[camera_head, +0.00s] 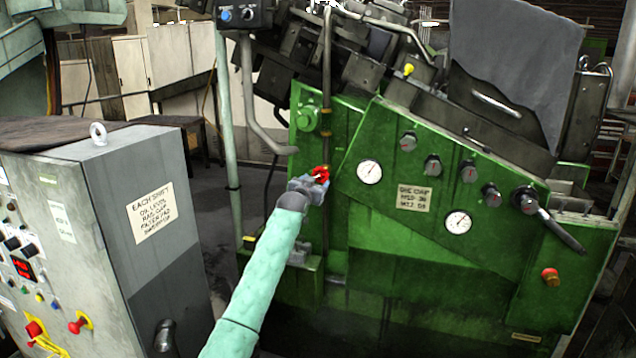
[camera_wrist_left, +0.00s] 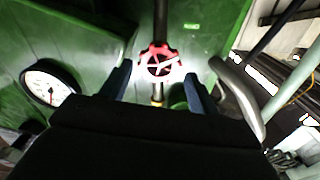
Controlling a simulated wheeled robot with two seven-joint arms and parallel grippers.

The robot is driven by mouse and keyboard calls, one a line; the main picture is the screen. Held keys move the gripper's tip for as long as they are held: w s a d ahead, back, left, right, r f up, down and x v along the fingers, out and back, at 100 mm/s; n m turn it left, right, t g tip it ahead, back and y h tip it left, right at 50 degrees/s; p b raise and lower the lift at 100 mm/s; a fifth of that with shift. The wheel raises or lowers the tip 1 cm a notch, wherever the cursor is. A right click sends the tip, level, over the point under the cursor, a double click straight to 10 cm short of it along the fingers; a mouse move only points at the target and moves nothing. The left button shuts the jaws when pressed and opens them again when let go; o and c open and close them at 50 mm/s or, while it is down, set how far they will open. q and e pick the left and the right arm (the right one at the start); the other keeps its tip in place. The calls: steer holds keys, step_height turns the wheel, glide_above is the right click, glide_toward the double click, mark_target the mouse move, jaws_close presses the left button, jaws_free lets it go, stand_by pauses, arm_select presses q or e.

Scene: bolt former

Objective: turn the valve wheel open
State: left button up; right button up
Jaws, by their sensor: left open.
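A small red valve wheel (camera_head: 320,174) sits on a vertical pipe at the front of the green machine. In the left wrist view the spoked wheel (camera_wrist_left: 158,63) shows between my fingers, a little beyond their tips. My left gripper (camera_head: 314,184) is right at the wheel in the head view and hides part of it. In the wrist view the left gripper (camera_wrist_left: 157,80) is open, one blue-grey finger to each side of the wheel, with no clear contact. My right gripper is not in view.
The green machine (camera_head: 400,260) carries gauges (camera_head: 369,172), several knobs and a lever (camera_head: 550,220) to the right of the wheel. A curved grey pipe (camera_wrist_left: 238,95) runs close beside one finger. A grey control cabinet (camera_head: 120,200) stands at the left.

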arm_select(q)
steer(key=shift+v, duration=1.15)
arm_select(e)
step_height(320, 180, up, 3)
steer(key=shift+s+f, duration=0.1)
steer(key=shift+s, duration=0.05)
